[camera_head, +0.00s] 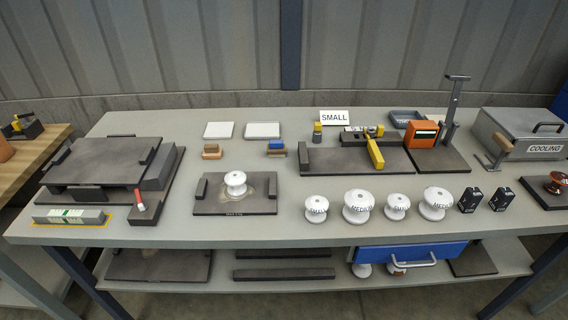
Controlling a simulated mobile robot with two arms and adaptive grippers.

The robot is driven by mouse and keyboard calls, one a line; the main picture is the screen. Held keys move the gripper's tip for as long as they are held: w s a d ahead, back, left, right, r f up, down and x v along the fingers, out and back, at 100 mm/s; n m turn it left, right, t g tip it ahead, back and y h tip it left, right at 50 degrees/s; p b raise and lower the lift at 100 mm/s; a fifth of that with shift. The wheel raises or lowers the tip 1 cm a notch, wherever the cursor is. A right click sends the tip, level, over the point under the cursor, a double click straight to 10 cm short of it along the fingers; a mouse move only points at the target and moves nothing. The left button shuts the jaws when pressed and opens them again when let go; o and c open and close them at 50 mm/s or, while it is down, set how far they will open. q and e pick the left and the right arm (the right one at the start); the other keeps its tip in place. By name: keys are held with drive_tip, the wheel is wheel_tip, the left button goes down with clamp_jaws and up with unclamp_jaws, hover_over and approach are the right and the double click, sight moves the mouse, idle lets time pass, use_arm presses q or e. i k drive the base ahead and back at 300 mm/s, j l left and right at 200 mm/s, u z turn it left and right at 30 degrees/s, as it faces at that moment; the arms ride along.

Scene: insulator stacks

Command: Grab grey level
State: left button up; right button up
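The grey level (70,216) lies flat near the front left of the workbench, inside a yellow outline. It is a long grey block with green and white marks on its top. It sits just in front of the large dark press-like fixture (100,163), apart from it. Neither of my grippers shows in the head view.
A dark block with a red-tipped lever (143,207) stands right of the level. A white insulator (235,183) sits on a dark plate (262,207). Several more insulators (357,206) line the front edge. The bench's front left edge (30,241) is clear.

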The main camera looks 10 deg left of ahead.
sight(56, 215)
drive_tip(key=u, duration=1.95)
drive_tip(key=i+j, duration=0.1)
drive_tip(key=l+z, duration=0.05)
